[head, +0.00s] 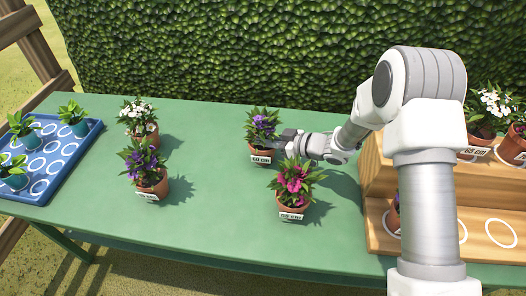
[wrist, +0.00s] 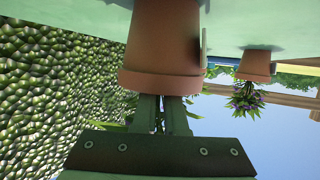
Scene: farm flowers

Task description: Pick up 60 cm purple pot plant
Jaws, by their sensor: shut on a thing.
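The purple pot plant (head: 262,128) is upright in a terracotta pot at the back middle of the green table. Its white label (head: 261,160) seems to read 60 cm. My gripper (head: 280,142) reaches it from the right and is shut on it. In the wrist view, which is upside down, the pot (wrist: 165,40) fills the top middle and my two fingers (wrist: 162,100) lie close together at its rim. The exact grip is partly hidden. I cannot tell whether the pot touches the table.
A pink-flowered pot (head: 293,185) stands just in front. Another purple pot (head: 146,170) and a white-flowered pot (head: 138,116) stand to the left. A blue tray (head: 82,134) is at far left, a wooden stepped stand (head: 375,180) at right. A hedge (head: 220,50) rises behind.

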